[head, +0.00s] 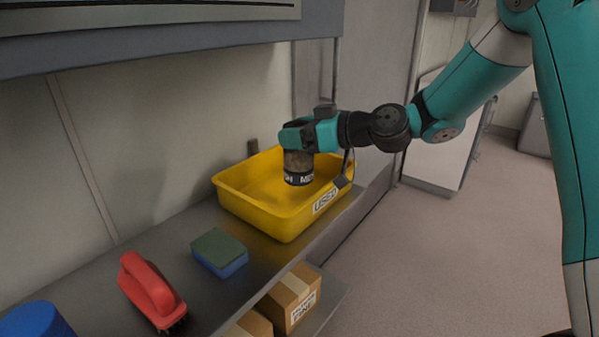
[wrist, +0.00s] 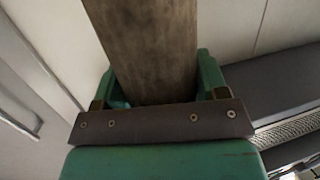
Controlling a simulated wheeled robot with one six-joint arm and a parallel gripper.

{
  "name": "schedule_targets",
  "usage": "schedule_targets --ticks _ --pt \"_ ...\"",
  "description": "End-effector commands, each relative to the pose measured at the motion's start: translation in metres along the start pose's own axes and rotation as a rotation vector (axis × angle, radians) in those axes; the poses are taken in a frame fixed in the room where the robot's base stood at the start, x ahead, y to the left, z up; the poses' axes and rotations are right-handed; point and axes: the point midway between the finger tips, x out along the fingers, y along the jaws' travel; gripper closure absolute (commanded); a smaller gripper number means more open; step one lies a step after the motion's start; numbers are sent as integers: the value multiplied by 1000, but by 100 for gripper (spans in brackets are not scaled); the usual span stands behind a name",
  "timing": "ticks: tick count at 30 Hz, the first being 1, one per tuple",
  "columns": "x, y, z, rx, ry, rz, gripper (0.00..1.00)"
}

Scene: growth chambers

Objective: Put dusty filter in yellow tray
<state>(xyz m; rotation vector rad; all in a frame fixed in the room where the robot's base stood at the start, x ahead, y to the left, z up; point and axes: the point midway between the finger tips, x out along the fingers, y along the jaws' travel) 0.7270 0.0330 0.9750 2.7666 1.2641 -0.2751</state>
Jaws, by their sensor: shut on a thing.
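The dusty filter (head: 299,164) is a grey-brown cylinder with a dark lettered band at its lower end. My gripper (head: 297,147) is shut on its upper part and holds it upright over the yellow tray. The filter's brown, streaky side (wrist: 155,50) fills the middle of the wrist view, between the green fingers. The yellow tray (head: 262,222) stands on the grey shelf, with a "USED" label on its front right side. The filter's lower end overlaps the tray's inside in the head view; I cannot tell how high it is above the floor of the tray.
A green and blue sponge (head: 219,250) and a red-handled brush (head: 150,290) lie on the shelf (head: 190,221) left of the tray. A blue round object (head: 38,320) is at the lower left corner. Cardboard boxes (head: 292,297) sit on a lower shelf. A wall rises behind.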

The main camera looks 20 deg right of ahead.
Motion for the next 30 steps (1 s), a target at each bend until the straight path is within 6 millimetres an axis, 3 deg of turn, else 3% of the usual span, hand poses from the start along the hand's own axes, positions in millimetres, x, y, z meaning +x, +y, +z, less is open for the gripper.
schedule_targets --ticks 3,8,15,30 --pt "5 0 24 3 1 0 61" --pt "7 0 37 1 1 0 61" --pt "14 0 72 3 0 1 61" --pt "16 0 81 -1 2 2 61"
